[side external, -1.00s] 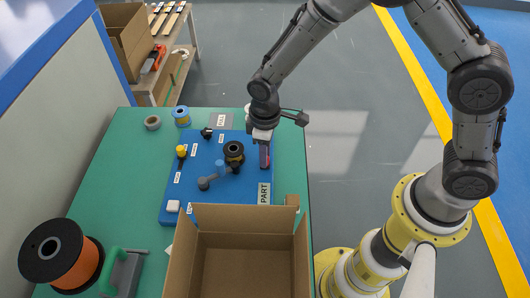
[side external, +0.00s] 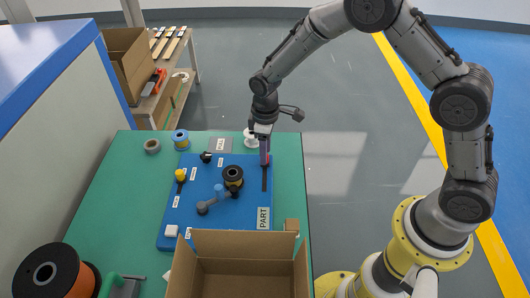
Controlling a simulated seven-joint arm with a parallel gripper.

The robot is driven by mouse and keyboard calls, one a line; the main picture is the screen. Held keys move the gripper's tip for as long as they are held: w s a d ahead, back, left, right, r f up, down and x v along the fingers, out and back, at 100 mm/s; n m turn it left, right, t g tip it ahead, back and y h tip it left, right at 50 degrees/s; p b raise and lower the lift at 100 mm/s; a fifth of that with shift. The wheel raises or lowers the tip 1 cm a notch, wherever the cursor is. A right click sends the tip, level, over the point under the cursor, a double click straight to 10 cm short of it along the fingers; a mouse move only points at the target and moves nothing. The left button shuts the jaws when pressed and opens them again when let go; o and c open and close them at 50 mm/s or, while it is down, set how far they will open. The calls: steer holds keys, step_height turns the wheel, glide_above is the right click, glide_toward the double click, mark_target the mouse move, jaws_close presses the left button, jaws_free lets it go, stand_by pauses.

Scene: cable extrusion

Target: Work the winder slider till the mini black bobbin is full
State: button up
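The mini black bobbin (side external: 233,174) stands on the blue board (side external: 190,214), with a copper-coloured band below its black top rim; how full it is cannot be made out. To its right is a dark straight slot (side external: 264,182), the winder slider's track. My gripper (side external: 265,160) points down at the far end of this track. Its narrow fingers look closed together at the small reddish winder slider (side external: 268,158), which they mostly hide. The near part of the track is bare.
On the board are a yellow knob (side external: 180,175), a grey-blue crank (side external: 211,199) and a white block (side external: 171,231). An open cardboard box (side external: 235,244) stands in front. A white spool (side external: 250,138) is behind my gripper. A large orange spool (side external: 62,277) stands front left.

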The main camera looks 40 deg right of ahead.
steer(key=shift+o, duration=1.1)
steer(key=shift+w, duration=0.1)
steer(key=shift+a, duration=0.1)
steer(key=shift+r, duration=0.1)
step_height(320, 180, up, 14)
